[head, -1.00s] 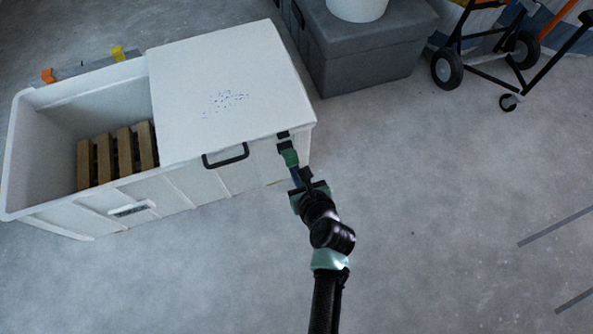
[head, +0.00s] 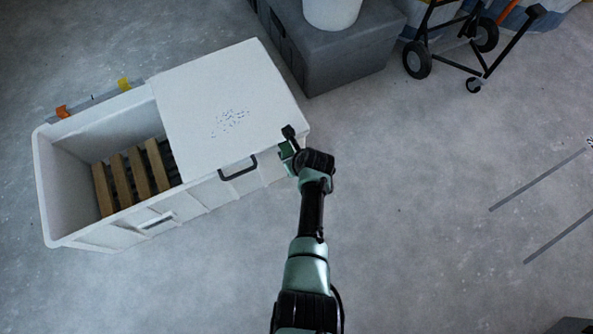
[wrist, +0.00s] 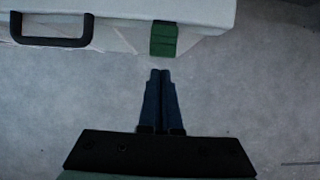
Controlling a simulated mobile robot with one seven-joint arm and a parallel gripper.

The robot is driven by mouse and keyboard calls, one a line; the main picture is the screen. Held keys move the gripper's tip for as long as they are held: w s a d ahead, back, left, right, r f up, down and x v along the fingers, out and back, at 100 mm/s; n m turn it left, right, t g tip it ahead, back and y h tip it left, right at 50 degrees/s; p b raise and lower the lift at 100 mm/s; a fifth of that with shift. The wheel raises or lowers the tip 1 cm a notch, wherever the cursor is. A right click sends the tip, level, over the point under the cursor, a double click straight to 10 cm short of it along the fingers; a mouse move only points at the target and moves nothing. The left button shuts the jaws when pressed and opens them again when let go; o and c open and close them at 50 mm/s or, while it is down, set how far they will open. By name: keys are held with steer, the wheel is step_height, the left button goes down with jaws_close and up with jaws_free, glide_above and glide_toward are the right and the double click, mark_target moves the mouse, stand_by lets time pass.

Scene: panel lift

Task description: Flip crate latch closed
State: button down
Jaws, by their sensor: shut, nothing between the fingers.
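The white crate (head: 130,235) stands on the floor with a white lid panel (head: 215,100) over its right part. The green latch (head: 286,151) is on the crate's front face near the right corner. In the wrist view the green latch (wrist: 163,39) hangs at the lid's front edge, just beyond my fingertips. My gripper (wrist: 160,74) is shut and empty, its two dark fingers side by side, with a small gap between them and the latch. In the head view my arm partly hides the latch and the fingers.
A black handle (head: 238,168) sticks out of the crate front, left of the latch. Wooden slats (head: 132,177) lie in the open left part. A dark grey box (head: 340,55) and a hand cart (head: 450,50) stand behind.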

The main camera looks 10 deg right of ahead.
steer(key=shift+s, duration=0.1)
steer(key=shift+r+p, duration=0.75)
steer(key=shift+p, duration=0.1)
